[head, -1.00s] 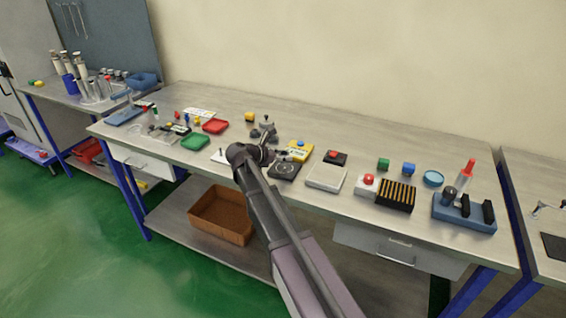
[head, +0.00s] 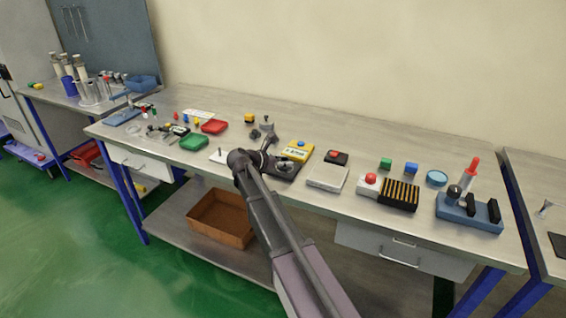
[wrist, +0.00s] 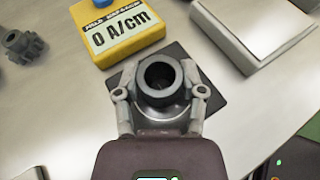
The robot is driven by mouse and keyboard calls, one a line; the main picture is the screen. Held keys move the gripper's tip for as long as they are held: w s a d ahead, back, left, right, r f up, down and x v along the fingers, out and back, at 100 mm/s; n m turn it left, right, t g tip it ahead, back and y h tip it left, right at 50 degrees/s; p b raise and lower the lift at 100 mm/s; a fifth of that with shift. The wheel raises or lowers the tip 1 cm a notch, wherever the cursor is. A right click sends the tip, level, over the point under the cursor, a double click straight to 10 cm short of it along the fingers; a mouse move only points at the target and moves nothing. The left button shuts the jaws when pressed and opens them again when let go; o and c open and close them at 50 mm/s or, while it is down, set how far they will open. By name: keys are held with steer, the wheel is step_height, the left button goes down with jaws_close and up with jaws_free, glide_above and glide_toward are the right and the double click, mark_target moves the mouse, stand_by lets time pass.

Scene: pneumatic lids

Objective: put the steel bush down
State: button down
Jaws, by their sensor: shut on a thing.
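The steel bush (wrist: 160,78) is a dark grey ring with a round bore, seen from above in the wrist view. My gripper (wrist: 160,94) is shut on it, one finger on each side. Behind the bush is a dark square plate (wrist: 214,101) with a pale round part under the ring. I cannot tell whether the bush touches it. In the head view the dark plate (head: 288,171) lies on the bench beside my gripper (head: 268,157). The bush is too small and covered to make out there.
A yellow meter marked "0 A/cm" (wrist: 125,35) stands close behind the plate. A pale block (wrist: 250,42) is to its right. A dark gear (wrist: 22,45) lies at the left. The bench's back strip (head: 330,130) is clear.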

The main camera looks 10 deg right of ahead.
steer(key=shift+f, duration=0.15)
steer(key=shift+c, duration=0.9)
jaws_free()
steer(key=shift+r, duration=0.2)
steer(key=shift+s+a+r, duration=0.1)
steer(key=shift+a+r, duration=0.05)
steer(key=shift+a, duration=0.05)
steer(key=p+v, duration=0.4)
steer(key=v, duration=0.5)
steer(key=shift+s+a+r, duration=0.15)
steer(key=shift+a+r, duration=0.1)
steer(key=shift+p+v, duration=0.35)
steer(key=shift+v, duration=0.55)
steer(key=shift+f, duration=0.15)
